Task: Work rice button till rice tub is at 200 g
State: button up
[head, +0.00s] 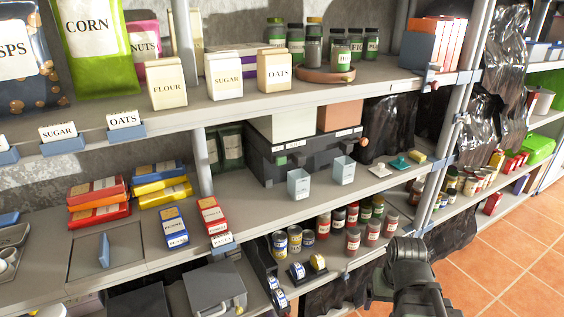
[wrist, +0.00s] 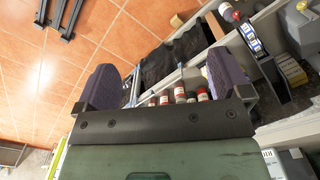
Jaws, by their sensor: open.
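A dark dispenser-like unit (head: 300,168) stands on the middle shelf, with a white bin (head: 285,124) and an orange bin (head: 342,115) on top. Small pale labels run along its front edge; I cannot read which says rice. An orange knob (head: 364,141) shows at its right end and a small green spot (head: 281,160) near its left. Two pale grey tubs, a left one (head: 298,184) and a right one (head: 344,170), stand in front, their lettering and contents unreadable. My gripper (wrist: 162,65) is open and empty, fingers apart; in the head view my arm is low right, clear of the unit.
Jars and tins (head: 352,241) fill the shelf below. A metal post (head: 440,170) and dark plastic sheeting (head: 500,70) stand to the right. The tiled floor (head: 510,255) is open.

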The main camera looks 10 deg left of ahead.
dwell(0.3)
grip_shut()
dwell(0.5)
dwell(1.1)
